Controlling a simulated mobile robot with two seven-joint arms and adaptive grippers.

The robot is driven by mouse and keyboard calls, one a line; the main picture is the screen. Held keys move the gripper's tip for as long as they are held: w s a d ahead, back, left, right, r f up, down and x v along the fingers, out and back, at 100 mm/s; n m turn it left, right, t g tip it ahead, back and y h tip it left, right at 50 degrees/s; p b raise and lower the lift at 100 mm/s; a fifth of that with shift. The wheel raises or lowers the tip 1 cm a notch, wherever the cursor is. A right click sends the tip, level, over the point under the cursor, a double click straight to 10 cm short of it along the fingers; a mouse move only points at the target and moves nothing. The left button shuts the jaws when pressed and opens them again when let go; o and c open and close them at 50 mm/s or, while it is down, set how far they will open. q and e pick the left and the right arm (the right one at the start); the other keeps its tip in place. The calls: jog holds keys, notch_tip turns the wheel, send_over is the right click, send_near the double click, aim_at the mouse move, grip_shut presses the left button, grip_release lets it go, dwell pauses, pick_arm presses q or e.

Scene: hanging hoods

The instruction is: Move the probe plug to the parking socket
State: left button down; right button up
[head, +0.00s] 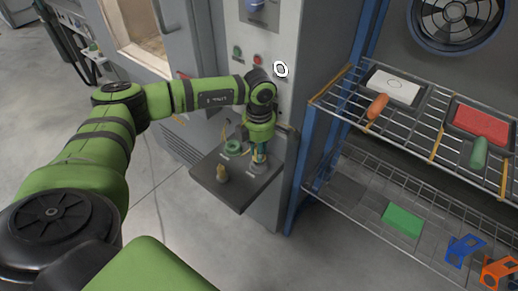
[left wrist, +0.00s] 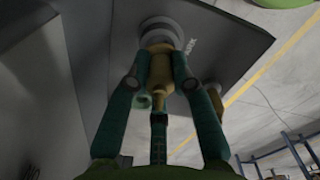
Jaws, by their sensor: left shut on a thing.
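My left gripper (head: 260,157) points down over the right part of a dark shelf (head: 243,196) on the cabinet front. In the left wrist view its green fingers (left wrist: 160,78) are shut on the yellowish probe plug (left wrist: 158,66). The plug's far end meets a grey round socket (left wrist: 160,30), which has lettering beside it that seems to read PARK. How deep the plug sits in the socket cannot be told. In the head view the gripper mostly hides the plug. My right gripper is not in view.
A green ring-shaped fitting (head: 232,147) and a small yellowish fitting (head: 222,174) stand on the shelf left of the gripper. A blue post and a wire rack (head: 400,208) with trays and coloured tools stand at right.

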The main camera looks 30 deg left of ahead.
pick_arm(q)
jog(key=shift+f+b, duration=0.65)
jog(key=shift+f, duration=0.25)
jog(key=c, duration=1)
grip_release()
jog(key=shift+r, duration=0.15)
notch_tip(320, 180, up, 12)
jog(key=shift+f, duration=0.1)
